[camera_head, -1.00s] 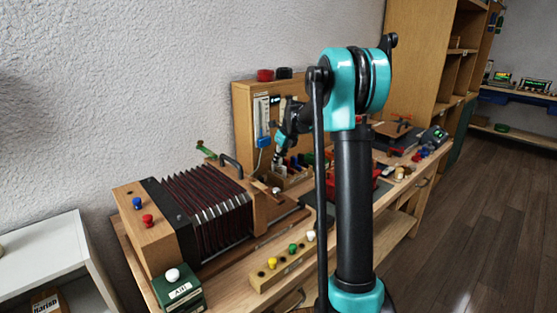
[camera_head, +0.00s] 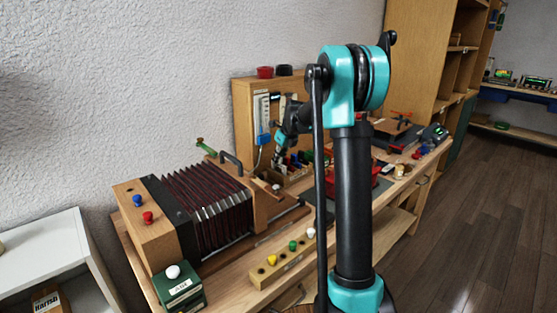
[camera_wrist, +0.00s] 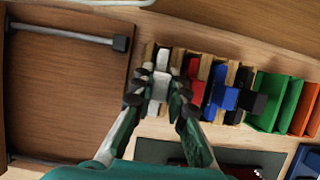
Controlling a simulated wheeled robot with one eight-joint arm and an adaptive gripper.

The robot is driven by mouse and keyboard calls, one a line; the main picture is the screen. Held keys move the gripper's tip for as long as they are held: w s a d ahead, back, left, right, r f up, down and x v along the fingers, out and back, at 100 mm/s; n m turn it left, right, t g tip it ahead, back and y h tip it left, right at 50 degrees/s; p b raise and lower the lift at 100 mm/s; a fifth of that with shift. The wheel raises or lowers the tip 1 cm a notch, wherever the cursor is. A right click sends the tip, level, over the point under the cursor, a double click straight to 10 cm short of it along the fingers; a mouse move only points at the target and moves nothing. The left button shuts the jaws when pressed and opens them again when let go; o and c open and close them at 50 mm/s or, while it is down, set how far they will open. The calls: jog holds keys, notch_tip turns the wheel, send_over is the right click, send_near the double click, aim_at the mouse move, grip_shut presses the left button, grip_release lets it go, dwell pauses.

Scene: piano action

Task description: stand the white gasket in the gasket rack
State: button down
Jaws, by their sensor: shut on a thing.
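In the wrist view my gripper (camera_wrist: 159,92) is shut on the white gasket (camera_wrist: 160,84), which shows as a pale strip between the fingertips. The gasket is at the left end of the wooden gasket rack (camera_wrist: 178,60), between its slats. Its lower edge is hidden, so I cannot tell whether it is fully seated. A red gasket (camera_wrist: 194,82), a blue gasket (camera_wrist: 224,98) and a black piece (camera_wrist: 243,75) stand to the right in the rack. In the head view my gripper (camera_head: 279,160) is small and partly hidden at the rack.
Green blocks (camera_wrist: 272,100) and an orange block (camera_wrist: 304,108) stand right of the rack. A brown panel with a metal bar (camera_wrist: 70,34) lies to the left. In the head view the bellows box (camera_head: 205,205) stands in front, and a peg strip (camera_head: 285,262) lies nearer.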

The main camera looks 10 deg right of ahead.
jog(key=shift+f, duration=0.55)
jog(key=c, duration=1.2)
grip_release()
jog(key=shift+r, duration=0.1)
jog(key=shift+r, duration=3.7)
